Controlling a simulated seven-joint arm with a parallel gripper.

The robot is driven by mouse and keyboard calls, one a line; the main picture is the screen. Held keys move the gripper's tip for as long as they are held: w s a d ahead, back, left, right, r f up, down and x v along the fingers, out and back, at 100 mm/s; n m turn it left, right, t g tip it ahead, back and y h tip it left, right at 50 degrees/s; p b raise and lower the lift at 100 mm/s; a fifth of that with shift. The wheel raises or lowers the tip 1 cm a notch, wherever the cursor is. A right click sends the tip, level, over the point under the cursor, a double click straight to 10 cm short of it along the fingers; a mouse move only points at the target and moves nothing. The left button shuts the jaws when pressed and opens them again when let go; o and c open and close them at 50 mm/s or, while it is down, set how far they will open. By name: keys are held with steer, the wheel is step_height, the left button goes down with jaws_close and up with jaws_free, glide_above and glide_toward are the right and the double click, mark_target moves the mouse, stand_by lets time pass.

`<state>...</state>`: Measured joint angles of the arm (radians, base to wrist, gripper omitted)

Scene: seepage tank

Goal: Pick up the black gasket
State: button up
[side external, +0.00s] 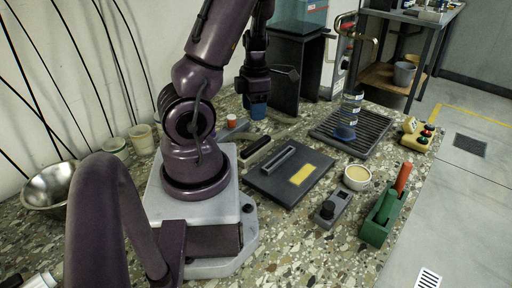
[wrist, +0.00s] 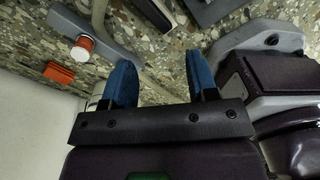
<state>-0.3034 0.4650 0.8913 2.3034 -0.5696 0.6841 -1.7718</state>
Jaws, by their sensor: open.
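My gripper (side external: 257,110) hangs above the speckled counter behind my arm's base, pointing down. I cannot single out the black gasket with certainty. A small black bar-like piece (side external: 256,147) lies on the counter in front of my gripper in the side view and may be it. A dark edged piece (wrist: 157,14) shows at the top of the wrist view, beyond the fingers. Nothing is seen held.
A red-capped white container (side external: 231,121) stands near my gripper; it also shows in the wrist view (wrist: 84,46). A dark panel with a handle (side external: 272,185), a black rack (side external: 355,146), a cream-filled cup (side external: 357,176) and a green holder (side external: 379,228) occupy the counter's right half.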

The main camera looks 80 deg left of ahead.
steer(key=a+n, duration=0.1)
steer(key=n, duration=0.5)
glide_above(254, 146)
steer(key=shift+y, duration=0.3)
steer(key=f, duration=0.7)
steer(key=shift+w+a+f, duration=0.1)
steer(key=shift+a+f, duration=0.1)
steer(key=shift+a, duration=0.05)
steer(key=f, duration=0.4)
steer(key=shift+s+d+f, duration=0.1)
steer(key=shift+s+d, duration=0.05)
steer(key=shift+s, duration=0.1)
steer(key=shift+w+f, duration=0.1)
steer(key=shift+f, duration=0.45)
steer(key=shift+c, duration=0.2)
jaws_close()
